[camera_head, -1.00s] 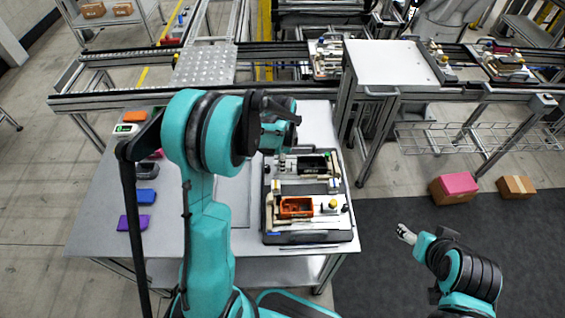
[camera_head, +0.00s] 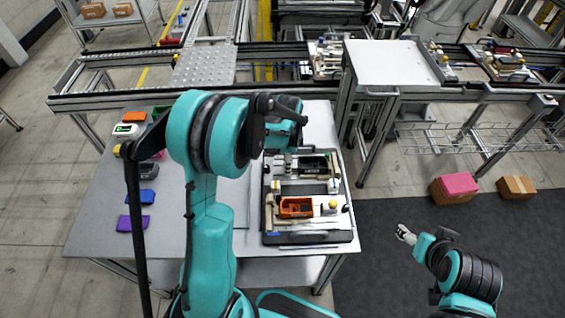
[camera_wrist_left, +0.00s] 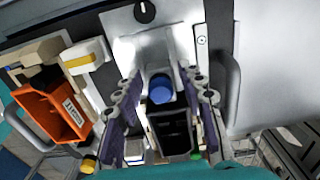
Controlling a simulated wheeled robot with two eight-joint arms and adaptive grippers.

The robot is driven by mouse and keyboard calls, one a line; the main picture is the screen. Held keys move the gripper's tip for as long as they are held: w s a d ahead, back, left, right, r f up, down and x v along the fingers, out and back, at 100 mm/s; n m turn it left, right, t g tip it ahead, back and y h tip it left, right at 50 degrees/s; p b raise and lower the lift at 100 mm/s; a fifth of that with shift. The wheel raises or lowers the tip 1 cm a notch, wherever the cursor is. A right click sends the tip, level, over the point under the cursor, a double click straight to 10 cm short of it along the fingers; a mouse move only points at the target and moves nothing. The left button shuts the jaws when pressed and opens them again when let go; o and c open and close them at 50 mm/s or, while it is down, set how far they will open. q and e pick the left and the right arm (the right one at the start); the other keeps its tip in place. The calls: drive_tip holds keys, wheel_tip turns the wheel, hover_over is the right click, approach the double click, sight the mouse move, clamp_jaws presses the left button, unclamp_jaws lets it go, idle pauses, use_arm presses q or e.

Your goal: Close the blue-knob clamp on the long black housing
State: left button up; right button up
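The long black housing (camera_head: 315,168) lies in the upper part of the fixture on the table. It also shows in the left wrist view (camera_wrist_left: 172,128), below the blue knob. The round blue clamp knob (camera_wrist_left: 160,88) is seen from above in that view, and my arm and wrist hide it in the head view. My left gripper (camera_wrist_left: 161,77) is open, with one finger on each side of the knob and visible gaps to it. My right gripper (camera_head: 404,234) is low at the right, away from the table; its fingers are too small to read.
An orange housing (camera_head: 296,207) sits in the lower part of the same fixture pallet (camera_head: 301,238); it also shows in the left wrist view (camera_wrist_left: 52,110). Several coloured parts lie along the table's left side. A conveyor frame (camera_head: 120,101) runs behind the table.

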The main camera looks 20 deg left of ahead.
use_arm(q)
drive_tip(key=shift+r+p, duration=2.7)
drive_tip(key=shift+r, duration=1.35)
drive_tip(key=shift+s+d+r, duration=0.1)
drive_tip(key=s+d+r+n+t+b, duration=0.1)
drive_tip(key=s+d+n+t+b, duration=0.1)
drive_tip(key=s+n+b, duration=0.3)
drive_tip(key=s+d+r+n+t+b, duration=0.1)
drive_tip(key=s+d+n+t+b, duration=0.2)
drive_tip(key=s, duration=0.9)
drive_tip(key=n+t+b, duration=0.2)
drive_tip(key=n, duration=0.2)
drive_tip(key=shift+s+r+n, duration=0.25)
drive_tip(key=shift+s+n, duration=0.15)
